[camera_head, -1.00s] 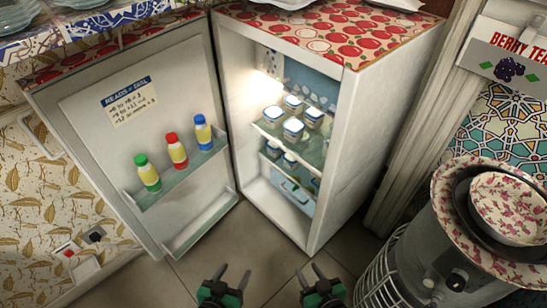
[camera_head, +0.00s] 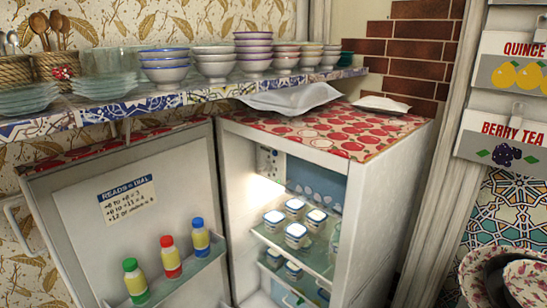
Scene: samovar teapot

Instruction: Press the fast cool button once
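The small fridge (camera_head: 365,185) stands with its door (camera_head: 90,215) swung open to the left. Inside, at the upper left beside a bright lamp glow, is a small light control panel (camera_head: 269,161) with small dark marks. It is too small to tell which mark is the fast cool button. A note headed "READS = DIAL" (camera_head: 127,199) is on the inside of the door. Neither of my grippers is in the head view now.
Several jars (camera_head: 296,235) stand on the fridge shelves. Green, red (camera_head: 170,258) and blue-capped bottles stand in the door rack. A shelf with stacked bowls (camera_head: 214,62) runs above the door. White folded items (camera_head: 290,98) lie on the fridge's apple-patterned top.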

